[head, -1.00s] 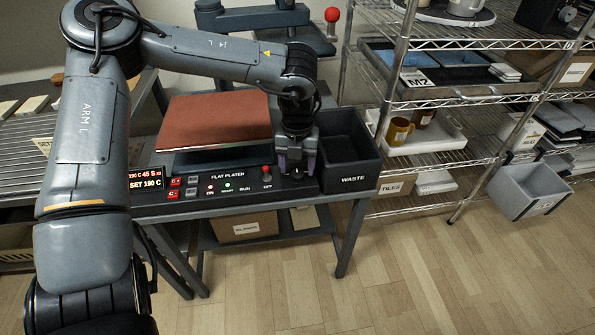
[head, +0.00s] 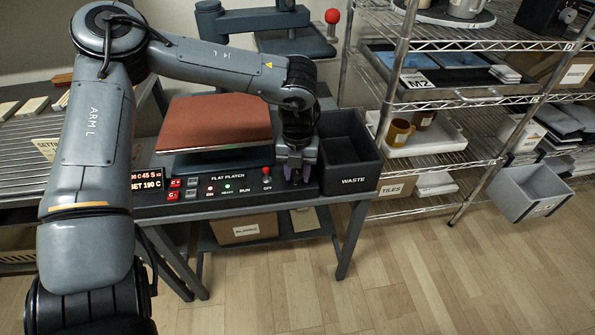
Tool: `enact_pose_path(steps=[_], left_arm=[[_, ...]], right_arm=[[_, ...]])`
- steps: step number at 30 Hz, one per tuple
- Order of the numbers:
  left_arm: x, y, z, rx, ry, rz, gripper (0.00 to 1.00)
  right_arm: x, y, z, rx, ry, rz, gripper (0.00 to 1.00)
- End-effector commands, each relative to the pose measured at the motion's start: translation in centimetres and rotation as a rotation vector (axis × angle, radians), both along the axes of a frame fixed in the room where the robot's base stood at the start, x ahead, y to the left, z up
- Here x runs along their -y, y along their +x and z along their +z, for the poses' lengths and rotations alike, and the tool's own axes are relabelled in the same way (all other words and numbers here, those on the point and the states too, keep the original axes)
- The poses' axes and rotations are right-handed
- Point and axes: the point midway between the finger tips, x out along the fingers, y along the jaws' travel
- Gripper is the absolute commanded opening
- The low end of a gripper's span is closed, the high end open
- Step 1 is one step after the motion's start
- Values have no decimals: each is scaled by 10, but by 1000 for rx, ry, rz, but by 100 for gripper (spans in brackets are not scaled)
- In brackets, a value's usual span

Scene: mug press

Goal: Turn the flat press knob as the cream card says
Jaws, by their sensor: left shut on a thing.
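The flat press (head: 217,121) stands on the bench with a reddish-brown pad on top and a black control panel (head: 245,189) in front. Its red display (head: 148,179) reads SET 190 C on the lower line; the upper line is partly cut by my arm. My left gripper (head: 298,176) points down at the right end of the panel, its purple fingertips shut on what seems to be the knob, which they mostly hide. A cream card (head: 46,149) starting "SET" shows at the left, mostly hidden behind my left arm. My right gripper is not in view.
A black WASTE bin (head: 352,168) stands close to the right of my left gripper. A small red-topped lever (head: 267,174) is just left of it on the panel. Wire shelves (head: 470,100) with mugs and trays stand at the right.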

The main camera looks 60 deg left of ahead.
Motion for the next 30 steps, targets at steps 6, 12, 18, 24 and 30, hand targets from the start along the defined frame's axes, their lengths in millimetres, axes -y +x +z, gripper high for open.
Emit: enact_pose_path(steps=[6,12,18,24,30], left_arm=[[0,0,1,0,1,-23,7],[0,0,2,-1,2,-107,7],[-1,-1,2,-1,2,-258,7],[-1,-1,2,-1,2,-442,7],[-1,-1,2,1,2,-614,7]], right_arm=[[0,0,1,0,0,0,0],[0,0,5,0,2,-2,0],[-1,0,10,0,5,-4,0],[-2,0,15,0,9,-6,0],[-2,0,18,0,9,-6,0]])
